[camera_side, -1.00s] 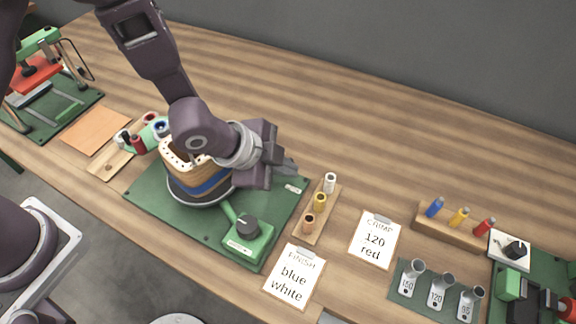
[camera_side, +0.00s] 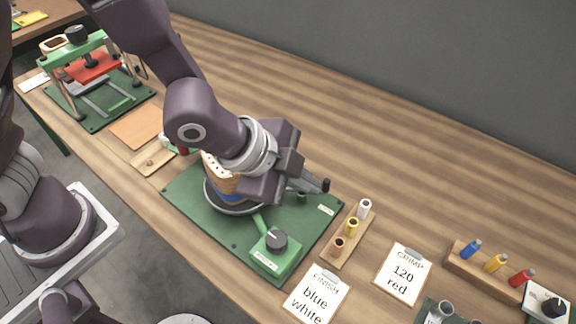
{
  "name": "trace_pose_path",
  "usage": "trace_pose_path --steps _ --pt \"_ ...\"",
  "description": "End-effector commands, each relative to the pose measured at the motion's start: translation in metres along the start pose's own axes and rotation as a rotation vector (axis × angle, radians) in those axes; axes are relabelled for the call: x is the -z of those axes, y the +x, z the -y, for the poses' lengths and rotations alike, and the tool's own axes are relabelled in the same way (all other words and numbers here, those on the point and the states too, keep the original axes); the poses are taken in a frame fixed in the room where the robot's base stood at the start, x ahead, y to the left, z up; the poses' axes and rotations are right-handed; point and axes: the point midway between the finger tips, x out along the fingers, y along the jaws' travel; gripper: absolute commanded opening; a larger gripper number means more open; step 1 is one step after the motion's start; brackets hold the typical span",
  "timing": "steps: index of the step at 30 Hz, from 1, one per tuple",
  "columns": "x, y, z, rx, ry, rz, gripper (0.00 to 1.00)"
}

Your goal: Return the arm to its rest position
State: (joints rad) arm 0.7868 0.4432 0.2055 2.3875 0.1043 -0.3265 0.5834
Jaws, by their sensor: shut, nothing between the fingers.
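My gripper (camera_side: 308,185) is shut and empty. It hangs over the right back part of the green winding board (camera_side: 195,215), pointing right, with its fingers near a small dark knob. My arm covers much of the coil (camera_side: 222,178), which sits on a dark round turntable on this board. The coil has a pale top rim with holes and a blue band. My gripper is to the right of the coil, and I cannot tell whether any part of my wrist touches it.
A green press (camera_side: 95,75) stands at the back left. A green box with a black knob (camera_side: 277,252) is at the board's front. A rack of sleeves (camera_side: 340,252), two cards (camera_side: 404,274) and a rack of coloured terminals (camera_side: 470,267) stand to the right. The table behind is clear.

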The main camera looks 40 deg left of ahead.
Motion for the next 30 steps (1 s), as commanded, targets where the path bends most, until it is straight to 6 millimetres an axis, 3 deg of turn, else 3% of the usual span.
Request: trace_pose_path --steps 2,4,6,8,9,12,15,18,21,30 --pt "-0.003 -0.01 0.01 0.009 -0.045 0.007 0.0" --pt "-0.014 -0.037 0.033 0.027 -0.167 0.031 0.0" --pt "-0.035 -0.083 0.057 0.053 -0.354 0.07 0.0" --pt "-0.059 -0.128 0.07 0.079 -0.535 0.105 0.0" --pt "-0.075 -0.157 0.071 0.097 -0.65 0.129 0.0" --pt "-0.109 -0.218 0.056 0.145 -0.9 0.179 0.0" --pt "-0.132 -0.257 0.03 0.189 -1.084 0.222 0.0" --pt "-0.143 -0.276 0.009 0.217 -1.192 0.249 0.0" --pt "-0.147 -0.282 0.0 0.225 -1.233 0.262 0.0" --pt "-0.147 -0.282 0.0 0.225 -1.235 0.263 0.0"
